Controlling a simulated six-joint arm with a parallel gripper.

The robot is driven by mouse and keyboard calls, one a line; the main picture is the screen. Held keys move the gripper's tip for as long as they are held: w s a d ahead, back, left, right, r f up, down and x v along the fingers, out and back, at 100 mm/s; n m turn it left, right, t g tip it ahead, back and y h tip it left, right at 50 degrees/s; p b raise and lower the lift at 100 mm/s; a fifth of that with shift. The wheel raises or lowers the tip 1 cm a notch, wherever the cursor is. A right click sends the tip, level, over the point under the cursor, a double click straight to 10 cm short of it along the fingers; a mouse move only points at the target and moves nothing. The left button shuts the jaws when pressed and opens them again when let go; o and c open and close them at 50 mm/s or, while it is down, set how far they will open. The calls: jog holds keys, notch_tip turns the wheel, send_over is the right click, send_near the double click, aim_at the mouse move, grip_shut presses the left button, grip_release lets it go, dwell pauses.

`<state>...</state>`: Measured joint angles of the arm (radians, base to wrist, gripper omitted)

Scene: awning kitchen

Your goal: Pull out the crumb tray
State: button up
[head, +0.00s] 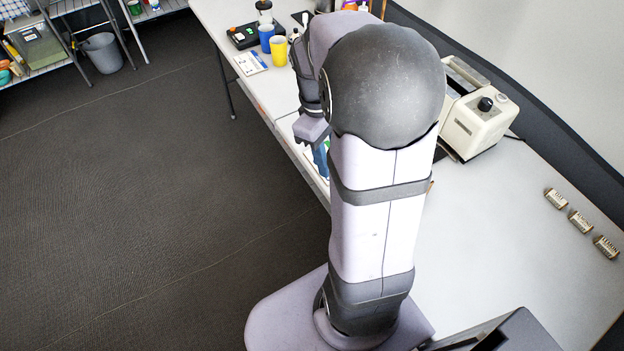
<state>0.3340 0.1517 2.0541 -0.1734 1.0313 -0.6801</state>
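A cream toaster (478,118) with a black knob stands on the white table, right of my arm's large dark joint. My arm covers part of its left side. I cannot make out a crumb tray; that part of the toaster may be hidden. The lavender and dark end of my arm, with my gripper (311,132), shows in part at the left of the dark joint, apart from the toaster's visible side. Its fingers cannot be made out, so I cannot tell whether it is open or holds anything.
The white table (500,240) has free room at the front right. Several small labelled boxes (580,221) lie near its right edge by the wall. A yellow cup (279,51), a blue cup (267,38) and a black device (243,36) stand at the back. A blue-green item (322,158) is partly hidden.

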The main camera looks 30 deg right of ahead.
jog(key=s+a+f+m, duration=0.1)
jog(key=a+f, duration=0.1)
jog(key=a, duration=0.3)
jog(key=shift+s+a+f+m+t+b, duration=0.25)
jog(key=shift+f+m+t+b, duration=0.05)
jog(key=shift+t+b, duration=0.1)
